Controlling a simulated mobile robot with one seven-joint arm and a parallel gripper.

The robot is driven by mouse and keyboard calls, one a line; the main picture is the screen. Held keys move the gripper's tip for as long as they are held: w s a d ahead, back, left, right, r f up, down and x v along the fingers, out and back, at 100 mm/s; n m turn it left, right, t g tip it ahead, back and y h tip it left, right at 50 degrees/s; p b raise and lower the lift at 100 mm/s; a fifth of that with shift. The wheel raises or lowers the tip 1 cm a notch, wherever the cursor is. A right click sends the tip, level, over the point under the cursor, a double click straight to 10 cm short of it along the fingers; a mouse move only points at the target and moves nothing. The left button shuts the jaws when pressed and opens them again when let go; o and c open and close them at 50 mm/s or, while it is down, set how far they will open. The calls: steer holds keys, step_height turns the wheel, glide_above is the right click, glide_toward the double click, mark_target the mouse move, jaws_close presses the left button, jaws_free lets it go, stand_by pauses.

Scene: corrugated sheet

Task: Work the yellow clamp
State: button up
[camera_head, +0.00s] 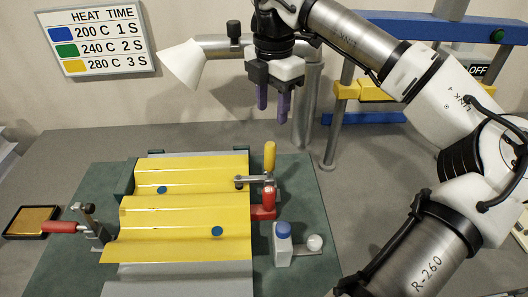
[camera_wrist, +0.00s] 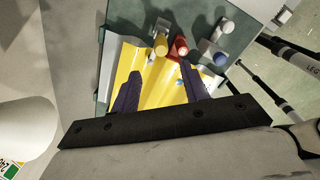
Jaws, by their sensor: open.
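The yellow clamp has an upright yellow handle (camera_head: 269,157) at the right edge of the yellow corrugated sheet (camera_head: 185,171). Its metal bar reaches left over the sheet's edge, with a dark tip at or just above the surface; contact is unclear. In the wrist view the yellow handle (camera_wrist: 160,45) shows beyond and between my fingers, beside a red part (camera_wrist: 179,46). My gripper (camera_head: 273,113) hangs above the clamp with its purple fingers pointing down, apart and empty. My gripper also shows in the wrist view (camera_wrist: 160,72), touching nothing.
A red-handled clamp (camera_head: 62,227) stands at the sheet's left, handle lying outward, bar raised. A blue-topped grey block (camera_head: 283,243) and small white round piece (camera_head: 314,242) stand right of the sheet. A white nozzle (camera_head: 184,65) is behind left of my gripper. A framed tray (camera_head: 31,221) lies far left.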

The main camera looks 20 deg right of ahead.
mark_target(270, 154)
step_height(270, 154, down, 14)
steer(key=p, duration=0.3)
steer(key=shift+a+r, duration=0.1)
steer(key=shift+r, duration=0.05)
jaws_close()
